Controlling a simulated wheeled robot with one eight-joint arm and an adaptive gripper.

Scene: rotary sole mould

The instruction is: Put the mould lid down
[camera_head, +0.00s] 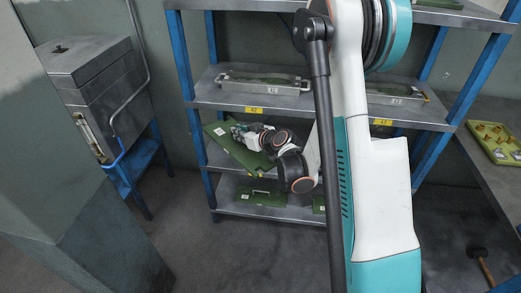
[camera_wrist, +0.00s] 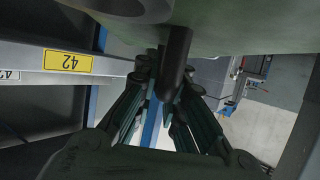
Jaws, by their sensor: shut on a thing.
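The mould lid (camera_head: 238,153) is a flat green plate with a small white label, tilted in front of the middle of the blue-and-grey rack. My gripper (camera_head: 241,131) is shut on it at its upper side. In the wrist view, the lid's green underside or face (camera_wrist: 255,22) fills the top, and a dark round peg or handle (camera_wrist: 174,62) stands between the fingers of my gripper (camera_wrist: 168,82). The far part of the lid is out of that view. Whether the lid touches a shelf cannot be told.
The rack's upper shelf (camera_head: 215,98) carries metal moulds, with yellow labels 42 and 43. Another green lid (camera_head: 262,198) lies on the bottom shelf. A grey box machine (camera_head: 95,85) stands left. A bench at right holds a yellow-green tray (camera_head: 497,142).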

